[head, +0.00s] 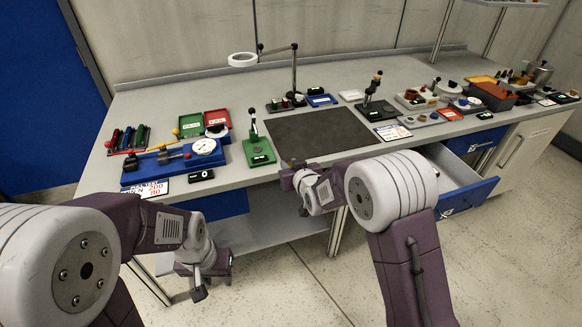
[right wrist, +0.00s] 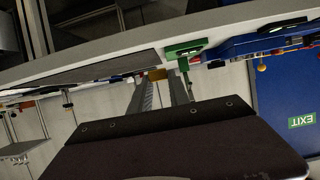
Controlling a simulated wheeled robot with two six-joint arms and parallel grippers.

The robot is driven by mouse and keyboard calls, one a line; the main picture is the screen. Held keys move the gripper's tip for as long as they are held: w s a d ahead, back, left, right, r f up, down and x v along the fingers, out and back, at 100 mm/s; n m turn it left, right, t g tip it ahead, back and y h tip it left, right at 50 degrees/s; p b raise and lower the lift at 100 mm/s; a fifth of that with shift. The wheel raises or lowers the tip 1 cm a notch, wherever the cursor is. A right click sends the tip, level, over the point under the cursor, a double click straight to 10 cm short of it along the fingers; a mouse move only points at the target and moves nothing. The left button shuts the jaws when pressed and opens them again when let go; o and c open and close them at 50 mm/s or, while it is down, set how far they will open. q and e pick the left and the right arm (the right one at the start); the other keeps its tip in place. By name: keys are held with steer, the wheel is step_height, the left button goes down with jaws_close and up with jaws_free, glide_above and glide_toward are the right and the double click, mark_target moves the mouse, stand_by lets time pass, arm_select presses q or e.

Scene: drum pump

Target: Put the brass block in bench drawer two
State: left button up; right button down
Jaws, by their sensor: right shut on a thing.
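The brass block (right wrist: 157,74) shows in the right wrist view as a small yellow-brown piece between the tips of my right gripper (right wrist: 160,82). The gripper is shut on it. In the head view my right gripper (head: 289,180) is at the bench's front edge, below the dark mat, and I cannot make out the block there. An open bench drawer (head: 468,196) with a blue front and pale inside is to the right of my right arm, its label too small to read surely. My left gripper (head: 199,292) hangs low at the left, its jaws unclear.
The grey bench holds a dark mat (head: 322,135), a green stand (head: 258,151), a blue fixture (head: 170,164) and several small trays and tools. A closed blue drawer (head: 484,140) is above the open one. Floor in front of the bench is clear.

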steer(key=shift+r, duration=0.15)
step_height(320, 180, up, 9)
steer(key=p, duration=0.8)
steer(key=shift+f+p, duration=0.2)
steer(key=shift+p, duration=0.2)
steer(key=shift+s+f+b, duration=0.1)
steer(key=shift+f+b, duration=0.2)
steer(key=shift+f, duration=0.1)
